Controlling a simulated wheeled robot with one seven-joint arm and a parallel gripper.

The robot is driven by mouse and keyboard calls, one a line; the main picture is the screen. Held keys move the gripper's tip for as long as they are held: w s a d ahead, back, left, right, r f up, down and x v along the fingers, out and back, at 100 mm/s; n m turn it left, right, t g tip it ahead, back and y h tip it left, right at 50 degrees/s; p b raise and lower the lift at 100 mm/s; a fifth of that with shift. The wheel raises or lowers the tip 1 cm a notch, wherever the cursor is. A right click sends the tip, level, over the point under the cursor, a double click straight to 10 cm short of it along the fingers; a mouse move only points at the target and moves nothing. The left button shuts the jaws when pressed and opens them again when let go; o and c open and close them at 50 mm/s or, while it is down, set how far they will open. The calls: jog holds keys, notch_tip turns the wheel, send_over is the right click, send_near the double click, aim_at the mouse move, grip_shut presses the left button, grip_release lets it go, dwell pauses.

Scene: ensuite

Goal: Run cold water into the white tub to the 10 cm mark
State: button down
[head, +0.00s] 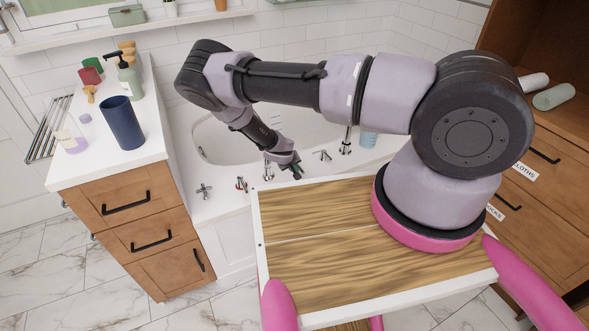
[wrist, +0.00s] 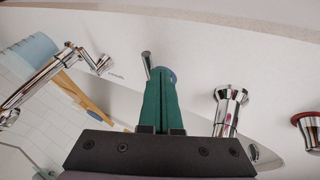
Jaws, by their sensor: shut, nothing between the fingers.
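The white tub (head: 222,135) is set in a white surround behind the wooden-topped surface, and its interior is partly hidden by my arm. I see no water in the visible part, and no 10 cm mark can be read. My gripper (head: 297,171) is shut and empty over the tub's near rim. In the wrist view its green fingers (wrist: 158,82) are together in front of a blue-ringed tap (wrist: 171,74), hiding most of it; its chrome lever (wrist: 147,62) sticks out. I cannot tell whether they touch. A chrome spout (wrist: 230,105) and a red-ringed tap (wrist: 308,132) stand to the right.
A chrome fitting (head: 346,142) and a pale blue container (head: 369,138) are farther right. A cabinet (head: 150,230) with a dark blue cup (head: 123,123) stands left.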

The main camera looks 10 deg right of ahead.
jog(key=shift+d+n, duration=0.35)
jog(key=shift+n, duration=0.15)
jog(key=shift+d+n+t+y, duration=0.3)
jog(key=shift+d+n+y, duration=0.45)
jog(key=shift+n, duration=0.15)
jog(key=n, duration=0.1)
jog(key=d+n+y, duration=0.2)
jog(key=shift+w+d+n+t, duration=0.15)
jog(key=shift+w+n+t, duration=0.1)
jog(key=shift+n+t, duration=0.05)
jog(key=n, duration=0.1)
jog(key=w+d+n+y, duration=0.1)
jog(key=shift+d+n+y, duration=0.25)
jog(key=shift+n, duration=0.05)
jog(key=n, duration=0.1)
jog(key=w+d+n+y, duration=0.1)
jog(key=shift+w+n+y, duration=0.15)
jog(key=shift+n+y, duration=0.15)
jog(key=shift+n, duration=0.1)
jog(key=shift+w+d, duration=0.35)
jog(key=shift+w, duration=0.05)
